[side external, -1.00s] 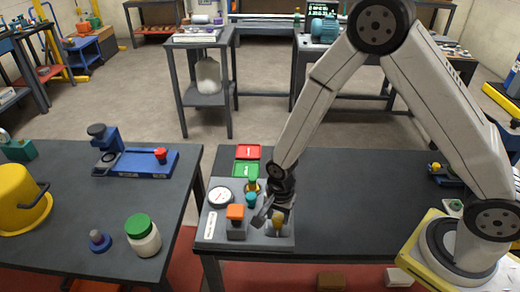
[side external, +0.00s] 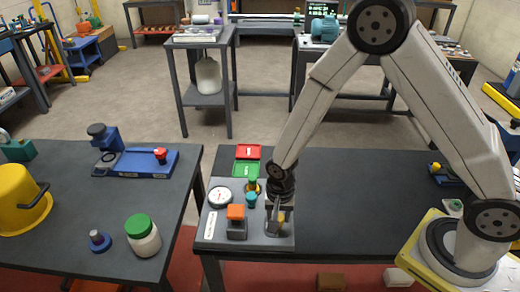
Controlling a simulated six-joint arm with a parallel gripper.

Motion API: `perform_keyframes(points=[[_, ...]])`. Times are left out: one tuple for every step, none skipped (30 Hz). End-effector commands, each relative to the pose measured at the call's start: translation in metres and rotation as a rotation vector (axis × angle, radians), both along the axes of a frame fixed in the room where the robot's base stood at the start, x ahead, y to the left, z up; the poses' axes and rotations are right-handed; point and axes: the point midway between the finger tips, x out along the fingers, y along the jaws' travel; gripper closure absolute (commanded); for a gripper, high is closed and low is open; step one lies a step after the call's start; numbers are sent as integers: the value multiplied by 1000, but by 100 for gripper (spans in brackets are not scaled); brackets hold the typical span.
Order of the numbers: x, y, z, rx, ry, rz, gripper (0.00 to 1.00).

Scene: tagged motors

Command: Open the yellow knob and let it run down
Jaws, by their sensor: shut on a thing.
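The yellow knob (side external: 282,217) stands at the front right of a grey panel (side external: 210,243) on the dark table. My gripper (side external: 275,218) points down over it and is shut on it. The fingers hide part of the knob, so how far it is turned cannot be told. A round white gauge (side external: 220,197) sits at the panel's left. An orange-topped part (side external: 236,213) is just left of my gripper, and a teal knob (side external: 251,199) is just behind it.
A green tray (side external: 245,170) and a red tray (side external: 248,152) lie behind the panel. A separate left table holds a yellow bucket (side external: 18,195), a green-lidded jar (side external: 142,236) and a blue device (side external: 135,163).

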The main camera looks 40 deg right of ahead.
Motion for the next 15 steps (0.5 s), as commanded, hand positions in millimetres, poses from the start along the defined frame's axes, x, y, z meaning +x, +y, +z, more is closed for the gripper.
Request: perform_keyframes(points=[[0, 0, 0, 1, -1, 43, 100], [0, 0, 0, 1, -1, 71, 100], [0, 0, 0, 1, -1, 110, 100], [0, 0, 0, 1, -1, 138, 100], [0, 0, 0, 1, -1, 166, 100], [0, 0, 0, 0, -1, 205, 100], [0, 0, 0, 0, -1, 233, 100], [0, 0, 0, 0, -1, 261, 100], [0, 0, 0, 0, -1, 300, 100], [0, 0, 0, 0, -1, 328, 100], [0, 0, 0, 0, -1, 356, 100], [0, 0, 0, 0, -1, 395, 100], [0, 0, 0, 0, -1, 423, 100], [0, 0, 0, 0, -1, 451, 100], [0, 0, 0, 0, -1, 490, 100]])
